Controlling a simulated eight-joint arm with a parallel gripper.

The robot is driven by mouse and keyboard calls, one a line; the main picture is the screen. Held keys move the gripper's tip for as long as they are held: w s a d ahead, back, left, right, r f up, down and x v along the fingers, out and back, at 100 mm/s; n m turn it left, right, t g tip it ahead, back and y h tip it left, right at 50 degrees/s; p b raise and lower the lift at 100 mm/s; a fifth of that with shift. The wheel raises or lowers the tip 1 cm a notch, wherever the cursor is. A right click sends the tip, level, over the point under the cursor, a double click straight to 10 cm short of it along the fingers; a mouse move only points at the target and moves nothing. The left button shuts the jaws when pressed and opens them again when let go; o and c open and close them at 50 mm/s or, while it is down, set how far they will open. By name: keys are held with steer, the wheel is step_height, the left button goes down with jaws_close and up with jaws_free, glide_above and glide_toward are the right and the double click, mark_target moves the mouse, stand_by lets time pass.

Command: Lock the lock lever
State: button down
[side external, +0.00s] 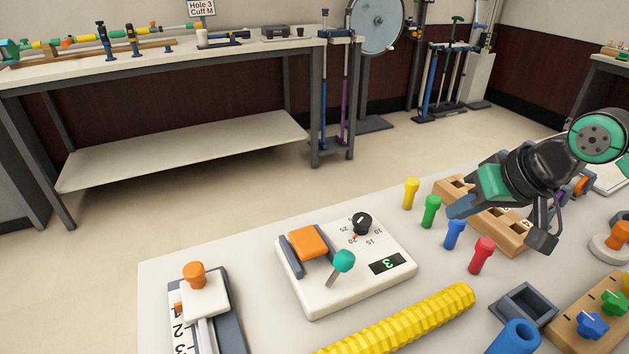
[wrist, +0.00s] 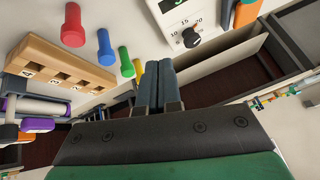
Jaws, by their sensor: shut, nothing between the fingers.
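A white console (side external: 345,285) stands on the near table. It carries a lever with a teal ball knob (side external: 344,260), tilted up to the right, likely the lock lever. An orange pad (side external: 308,242), a black dial (side external: 362,223) and a display reading 3 are on it too. My gripper (side external: 459,207) is above the table, right of the console, apart from it. In the wrist view its blue-grey fingers (wrist: 158,84) are together and empty.
Yellow (side external: 411,193), green (side external: 431,211), blue (side external: 455,234) and red (side external: 482,255) pegs stand between console and wooden block (side external: 510,235). A yellow ribbed tube (side external: 405,318) lies in front. An orange-knobbed slider (side external: 194,275) sits left. Space above the console is clear.

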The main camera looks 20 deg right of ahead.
mark_target(338, 271)
steer(key=s+a+r+m+g+y, duration=0.1)
steer(key=s+a+m, duration=0.3)
steer(key=m, duration=0.6)
steer(key=shift+a+r+m+g+y, duration=0.35)
steer(key=shift+a+g+y, duration=0.25)
steer(key=shift+a+g, duration=0.5)
steer(key=shift+w+a+f, duration=0.15)
steer(key=x, duration=0.9)
steer(key=shift+w+a+f, duration=0.1)
steer(key=shift+w+f, duration=0.05)
steer(key=shift+w, duration=0.1)
steer(key=shift+w+a+f, duration=0.15)
steer(key=shift+w+a, duration=0.05)
steer(key=shift+w, duration=0.05)
steer(key=shift+w+a+r, duration=0.1)
steer(key=shift+w+a, duration=0.4)
steer(key=shift+w, duration=0.2)
steer(key=shift+w+a+r, duration=0.1)
steer(key=shift+w+a, duration=0.4)
steer(key=shift+w, duration=0.2)
